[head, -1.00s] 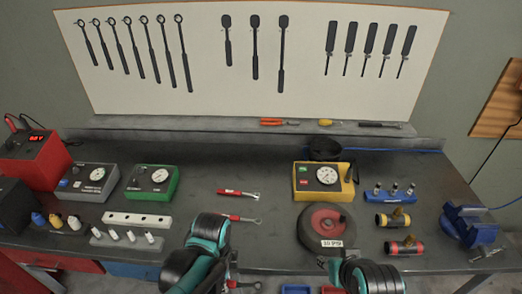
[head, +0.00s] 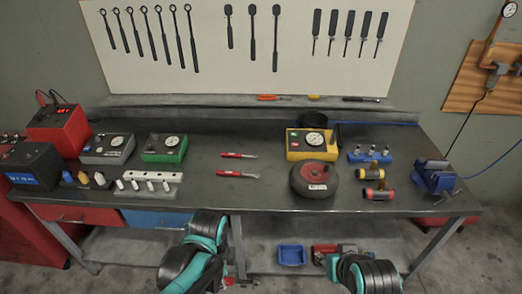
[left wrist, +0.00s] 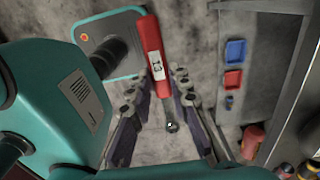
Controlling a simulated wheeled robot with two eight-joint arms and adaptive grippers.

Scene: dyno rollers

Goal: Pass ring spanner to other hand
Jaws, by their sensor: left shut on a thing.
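My left gripper (left wrist: 160,112) is shut on a ring spanner with a red handle (left wrist: 151,48). The handle carries a white label, and the grey ring end (left wrist: 171,126) shows between the fingers in the left wrist view. In the head view, my left arm comes up from the bottom, left of centre, and the gripper is mostly hidden; a small bit of red shows beside it. My right arm shows at the bottom, right of centre; I cannot make out its gripper.
Two red-handled tools (head: 238,155) lie on the bench (head: 270,198), whose front edge is ahead of my arms. A grey-black roller wheel (head: 312,180) and a yellow gauge box (head: 307,145) stand right of them. A blue bin (head: 291,254) is on the lower shelf.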

